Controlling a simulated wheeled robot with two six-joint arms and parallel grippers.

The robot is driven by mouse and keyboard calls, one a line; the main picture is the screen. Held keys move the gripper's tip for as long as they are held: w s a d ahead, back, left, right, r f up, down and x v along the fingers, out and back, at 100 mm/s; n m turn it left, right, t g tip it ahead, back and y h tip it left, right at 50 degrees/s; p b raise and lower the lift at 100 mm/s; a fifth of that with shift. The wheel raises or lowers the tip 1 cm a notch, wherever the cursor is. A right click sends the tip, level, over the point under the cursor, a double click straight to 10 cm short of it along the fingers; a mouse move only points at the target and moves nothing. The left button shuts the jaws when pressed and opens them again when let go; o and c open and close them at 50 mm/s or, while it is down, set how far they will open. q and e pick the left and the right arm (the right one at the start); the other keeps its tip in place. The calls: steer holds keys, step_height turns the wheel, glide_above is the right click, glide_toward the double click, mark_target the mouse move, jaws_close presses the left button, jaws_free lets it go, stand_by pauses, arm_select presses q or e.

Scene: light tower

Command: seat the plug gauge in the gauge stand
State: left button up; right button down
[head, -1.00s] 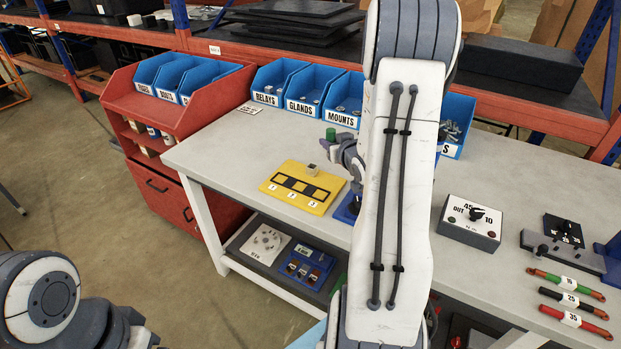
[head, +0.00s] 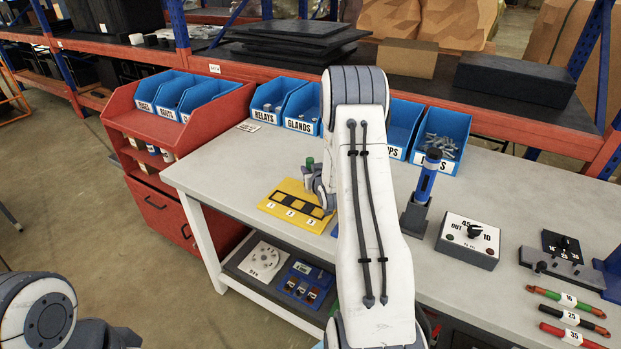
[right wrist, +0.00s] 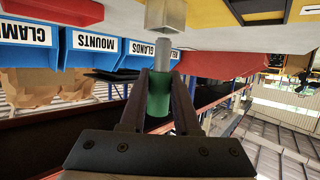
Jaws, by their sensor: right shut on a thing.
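The plug gauge (right wrist: 158,95) has a green handle and a grey pin. My right gripper (right wrist: 160,82) is shut on the green handle. In the head view the green end (head: 310,161) stands above the yellow board, beside my right gripper (head: 317,182), which my arm partly covers. In the right wrist view the pin points at a small grey block (right wrist: 165,15), its tip at or close to the block; I cannot tell whether it has entered. I cannot tell for sure whether this block is the gauge stand. My left gripper is out of view.
The yellow board (head: 275,208) carries numbered dark squares. Blue bins (head: 266,103) line the table's back. A blue tool in a dark stand (head: 414,216) and a dial box (head: 468,240) stand to the right. The table's left part (head: 215,170) is clear.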

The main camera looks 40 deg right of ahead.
step_height(320, 180, down, 3)
steer(key=shift+f, duration=0.15)
steer(key=shift+f, duration=0.2)
steer(key=c, duration=0.6)
jaws_free()
